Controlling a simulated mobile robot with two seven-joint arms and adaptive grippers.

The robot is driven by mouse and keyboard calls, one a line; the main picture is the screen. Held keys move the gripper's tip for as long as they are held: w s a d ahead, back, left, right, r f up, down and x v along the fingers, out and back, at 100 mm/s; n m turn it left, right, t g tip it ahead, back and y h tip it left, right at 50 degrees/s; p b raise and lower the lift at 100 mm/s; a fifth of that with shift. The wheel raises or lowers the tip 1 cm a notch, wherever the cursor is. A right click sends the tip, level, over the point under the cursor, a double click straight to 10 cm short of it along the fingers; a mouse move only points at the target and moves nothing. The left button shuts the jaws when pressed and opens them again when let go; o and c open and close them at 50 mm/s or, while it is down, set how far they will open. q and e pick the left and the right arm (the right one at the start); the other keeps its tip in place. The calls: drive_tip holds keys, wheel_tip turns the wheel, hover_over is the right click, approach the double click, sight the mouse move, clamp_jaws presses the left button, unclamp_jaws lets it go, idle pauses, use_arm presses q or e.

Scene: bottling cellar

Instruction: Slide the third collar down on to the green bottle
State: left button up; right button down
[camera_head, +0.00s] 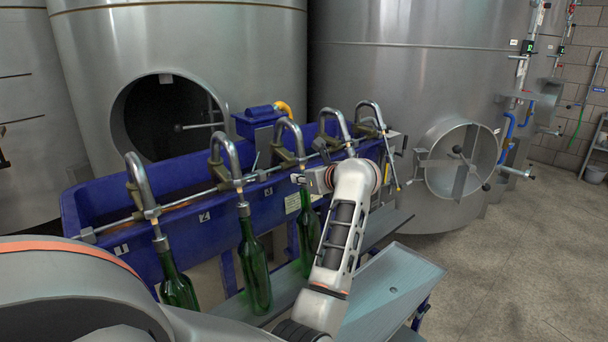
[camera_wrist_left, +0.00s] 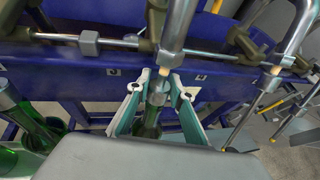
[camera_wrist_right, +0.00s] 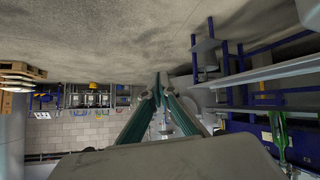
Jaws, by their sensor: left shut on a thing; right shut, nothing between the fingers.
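The third green bottle (camera_head: 308,232) stands upright under the third curved steel spout (camera_head: 288,135). My left gripper (camera_head: 300,179) is at the lower end of that spout, above the bottle. In the left wrist view the fingers (camera_wrist_left: 157,88) are shut on a steel collar (camera_wrist_left: 157,94), below the pale tip of the spout (camera_wrist_left: 166,68). The green bottle (camera_wrist_left: 150,120) shows beneath, partly hidden by the gripper. I cannot tell whether the collar touches the bottle neck. My right gripper (camera_wrist_right: 157,88) is shut and empty in the right wrist view, away from the spouts.
Two more green bottles, the first (camera_head: 178,291) and second (camera_head: 254,268), stand under spouts at left, with steel collars at their tops. The blue trough (camera_head: 185,180) and a steel rail (camera_head: 190,200) run behind. More spouts (camera_head: 336,122) stand to the right. Grey floor (camera_head: 500,270) is clear at right.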

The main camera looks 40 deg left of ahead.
sight(304, 148)
use_arm(q)
drive_tip(key=shift+d+f, duration=0.1)
drive_tip(key=shift+f, duration=0.75)
drive_tip(key=shift+r, duration=0.2)
drive_tip(key=o, duration=0.7)
drive_tip(key=shift+r, duration=0.15)
wheel_tip(304, 148, up, 10)
drive_tip(key=shift+f, duration=0.1)
use_arm(e)
drive_tip(key=shift+w+r, duration=0.1)
drive_tip(key=shift+w, duration=0.25)
drive_tip(key=shift+d, duration=0.1)
